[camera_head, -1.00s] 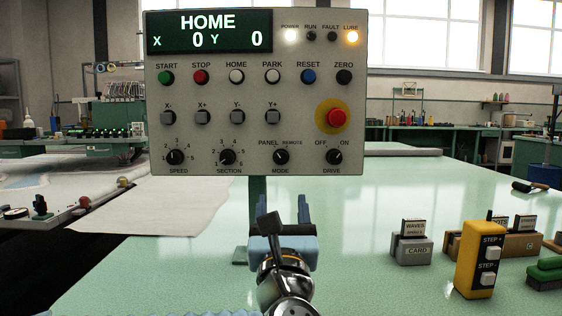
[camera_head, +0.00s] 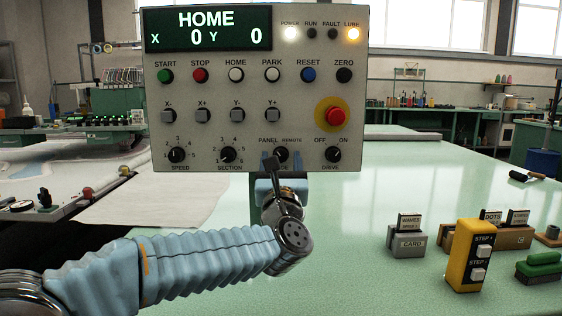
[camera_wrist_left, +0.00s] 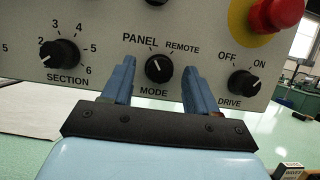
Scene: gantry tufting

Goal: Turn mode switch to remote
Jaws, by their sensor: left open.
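The black mode switch (camera_head: 281,154) is a round knob low on the grey control panel (camera_head: 215,135), between the PANEL and REMOTE labels. In the left wrist view the mode knob (camera_wrist_left: 158,68) has its white pointer line tilted up and left, toward PANEL. My left gripper (camera_head: 281,163) is at the panel's lower edge with its fingers up at the knob. In the left wrist view the open blue fingers of the left gripper (camera_wrist_left: 159,76) stand either side of the knob, with visible gaps. I cannot tell how deep they reach. My right gripper is not in view.
The section knob (camera_wrist_left: 60,53) and drive knob (camera_wrist_left: 242,82) sit on either side, with a red emergency button (camera_wrist_left: 280,12) above right. A yellow step pendant (camera_head: 469,256) and a grey card holder (camera_head: 407,243) stand on the green table at right.

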